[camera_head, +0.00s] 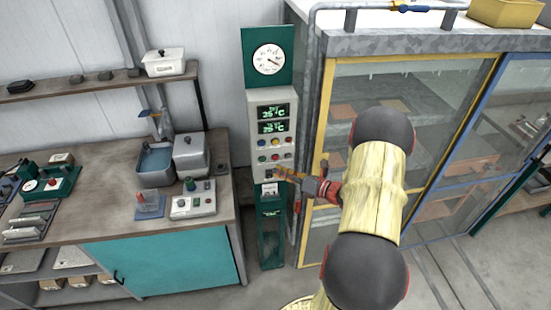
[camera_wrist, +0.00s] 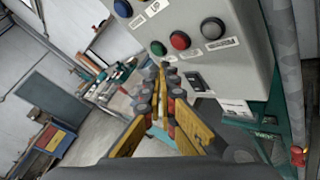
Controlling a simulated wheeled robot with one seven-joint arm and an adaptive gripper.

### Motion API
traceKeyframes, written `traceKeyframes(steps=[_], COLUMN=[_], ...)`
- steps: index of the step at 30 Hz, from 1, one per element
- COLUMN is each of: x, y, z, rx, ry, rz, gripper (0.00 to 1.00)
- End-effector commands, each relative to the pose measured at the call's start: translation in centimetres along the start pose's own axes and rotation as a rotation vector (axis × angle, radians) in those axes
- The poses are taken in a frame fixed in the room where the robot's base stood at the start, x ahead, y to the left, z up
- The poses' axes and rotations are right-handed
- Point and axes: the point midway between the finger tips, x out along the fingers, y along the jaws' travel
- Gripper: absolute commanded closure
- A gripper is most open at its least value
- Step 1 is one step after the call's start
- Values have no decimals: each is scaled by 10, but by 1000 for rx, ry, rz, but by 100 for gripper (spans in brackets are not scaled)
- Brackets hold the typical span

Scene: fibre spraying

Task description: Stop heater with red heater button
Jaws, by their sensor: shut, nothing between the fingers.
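The grey control panel (camera_head: 271,105) stands on a green post and carries two rows of round buttons below two lit displays. A red button (camera_wrist: 180,40) sits between a green button (camera_wrist: 158,48) and a darker round button (camera_wrist: 213,28) in the wrist view. The red button also shows in the lower row in the head view (camera_head: 275,157). I cannot read the labels clearly enough to tell which is the heater's. My gripper (camera_wrist: 168,78) is shut and empty, its tips just below the green and red buttons. In the head view my gripper (camera_head: 279,172) is in front of the panel's lower edge. I cannot tell whether it touches the panel.
A yellow-framed glass booth (camera_head: 322,110) stands right of the panel. A workbench (camera_head: 110,215) with a water bath (camera_head: 155,162) and small devices is at left. A round gauge (camera_head: 268,60) is above the panel. Grey floor shows in front.

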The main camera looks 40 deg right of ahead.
Motion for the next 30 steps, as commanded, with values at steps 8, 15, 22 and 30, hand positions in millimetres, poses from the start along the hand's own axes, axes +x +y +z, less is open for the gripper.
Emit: traceKeyframes(steps=[8, 15, 22, 30], x=[-18, -21, -20, -20], y=[14, 16, 16, 15], z=[-11, -15, -15, -15], rx=[1, -1, -1, 0], ry=[-1, 0, 0, 0], rz=[1, 1, 1, 1], gripper=[100, 100, 100, 100])
